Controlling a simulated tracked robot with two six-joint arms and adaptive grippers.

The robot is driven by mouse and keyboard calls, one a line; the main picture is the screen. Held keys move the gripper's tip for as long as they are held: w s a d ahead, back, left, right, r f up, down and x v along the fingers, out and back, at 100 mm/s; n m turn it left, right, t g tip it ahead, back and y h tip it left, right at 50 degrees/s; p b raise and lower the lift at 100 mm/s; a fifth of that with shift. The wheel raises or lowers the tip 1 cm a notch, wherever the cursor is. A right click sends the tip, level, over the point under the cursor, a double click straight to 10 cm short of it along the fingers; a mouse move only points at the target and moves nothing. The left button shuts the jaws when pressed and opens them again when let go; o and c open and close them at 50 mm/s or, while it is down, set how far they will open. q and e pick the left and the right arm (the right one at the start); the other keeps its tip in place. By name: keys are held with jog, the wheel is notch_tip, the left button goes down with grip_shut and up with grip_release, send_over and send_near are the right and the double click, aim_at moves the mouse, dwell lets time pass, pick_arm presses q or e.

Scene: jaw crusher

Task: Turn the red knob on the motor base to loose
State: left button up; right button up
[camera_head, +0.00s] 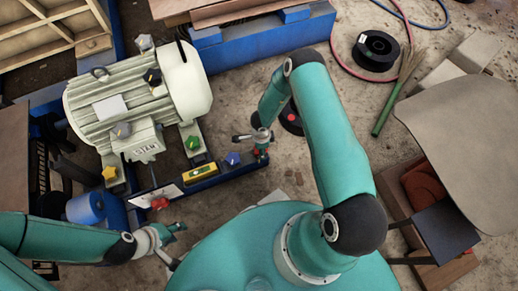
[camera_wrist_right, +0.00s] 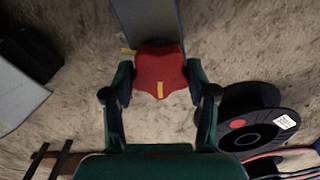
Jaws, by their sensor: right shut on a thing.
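A red knob (camera_wrist_right: 160,72) with a yellow stripe sits at the end of the blue motor base beam (camera_wrist_right: 148,22) in the right wrist view. My right gripper (camera_wrist_right: 160,82) is shut on this knob, with one finger on each side. In the head view my right gripper (camera_head: 262,147) is at the right end of the motor base (camera_head: 225,178) and mostly hides that knob. Another red knob (camera_head: 160,203) shows at the front of the base. My left gripper (camera_head: 178,244) is open and empty, just below and right of it. The finned motor (camera_head: 130,95) stands on the base.
Yellow (camera_head: 110,173), green (camera_head: 193,143) and blue (camera_head: 232,158) knobs and a yellow level (camera_head: 199,172) are around the base. A black reel (camera_head: 376,50) and a broom (camera_head: 395,95) lie on the floor at right. A blue beam (camera_head: 260,43) lies behind.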

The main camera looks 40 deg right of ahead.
jog(key=o, duration=1)
jog(key=shift+w, duration=0.35)
jog(key=shift+o, duration=0.8)
jog(key=shift+s, duration=0.15)
jog(key=shift+r, duration=0.15)
notch_tip(320, 180, up, 12)
